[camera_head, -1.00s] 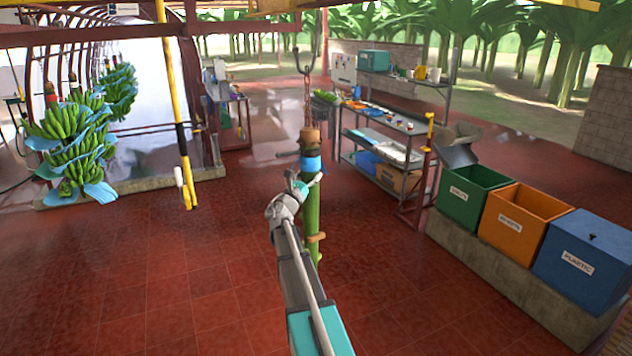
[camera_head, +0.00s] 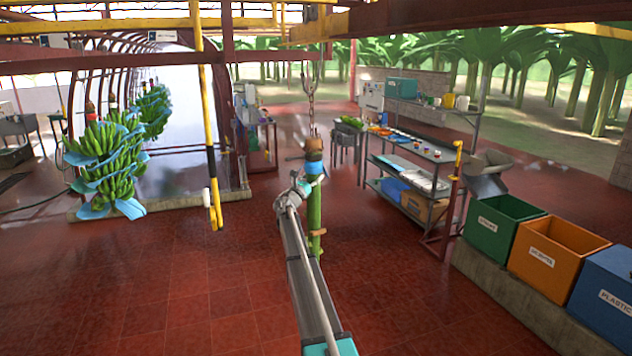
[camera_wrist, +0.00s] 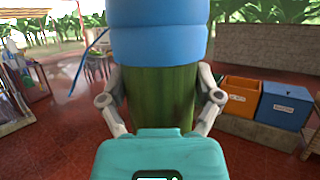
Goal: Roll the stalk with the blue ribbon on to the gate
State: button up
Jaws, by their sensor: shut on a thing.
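The green stalk (camera_head: 314,209) hangs upright from a hook and chain (camera_head: 310,90), with a brown top and a blue ribbon (camera_head: 313,164) wrapped near its upper end. My gripper (camera_head: 303,188) is shut on the stalk just below the ribbon. In the wrist view the blue ribbon (camera_wrist: 157,30) fills the top, and the fingers sit on both sides of the green stalk (camera_wrist: 160,95). The fingertips are hidden behind the stalk. A yellow and black post (camera_head: 210,130) hangs to the left; I cannot tell whether it is the gate.
Banana bunches (camera_head: 100,160) with blue sheets hang at the left. A metal shelf table (camera_head: 410,165) stands right of the stalk. Green (camera_head: 495,222), orange (camera_head: 552,250) and blue (camera_head: 605,285) bins stand on a low ledge at the right. The red tiled floor is clear at the front left.

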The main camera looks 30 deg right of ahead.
dwell(0.3)
jog(key=o, duration=1.1)
jog(key=s+a, duration=0.3)
jog(key=s, duration=1.1)
jog(key=s+a, duration=0.4)
jog(key=s, duration=1.1)
jog(key=shift+s, duration=0.2)
